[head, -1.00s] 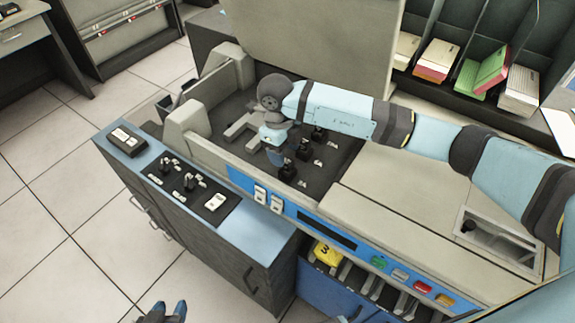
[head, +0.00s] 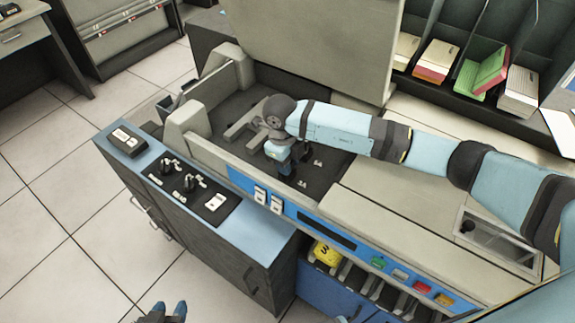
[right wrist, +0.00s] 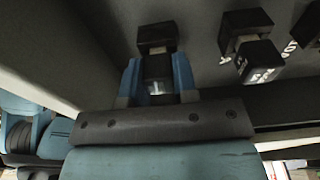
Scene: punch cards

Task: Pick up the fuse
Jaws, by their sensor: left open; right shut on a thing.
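My right gripper (head: 280,156) reaches down into the dark recessed bay of the machine. In the right wrist view its two blue fingers (right wrist: 157,78) are shut on a fuse (right wrist: 158,66), a dark block with a black cap and a clear lower part. Two more black-capped fuses (right wrist: 245,32) (right wrist: 258,62) stand to the right of it, with white rating labels beside them. In the head view the arm and gripper hide most of the fuses; the labels 5A and 2A show. My left gripper (head: 166,313) is open and empty at the bottom edge, over the floor.
The bay has pale side walls and a raised lid (head: 310,45) behind it. A blue-topped cabinet with switches (head: 190,183) stands at left. A yellow numbered object (head: 326,254) sits in a slot below the front panel. Card trays (head: 437,60) stand at back right.

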